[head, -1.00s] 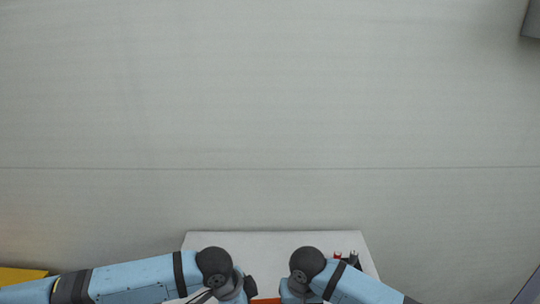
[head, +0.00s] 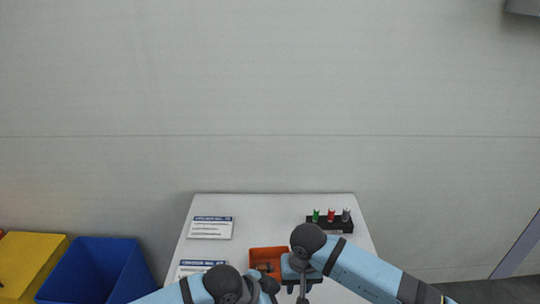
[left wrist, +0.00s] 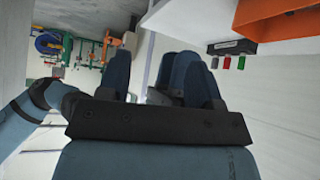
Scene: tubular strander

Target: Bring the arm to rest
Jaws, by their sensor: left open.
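My left arm comes in from the lower left in the head view and ends at a dark joint near the bottom edge. Its fingers are not clearly seen there. In the left wrist view my left gripper (left wrist: 160,72) shows blue fingers set apart on a dark bar, open, with no held object visible between them. My right gripper (head: 303,291) hangs at the bottom of the head view, by the orange bin; its jaw opening is too small to judge.
A white table (head: 270,212) bears an orange bin (head: 266,252), a dark rack (head: 330,225) with green, red and grey pieces, and two printed cards (head: 211,228). A blue bin (head: 95,268) and yellow bin (head: 30,262) stand left. A plain wall lies behind.

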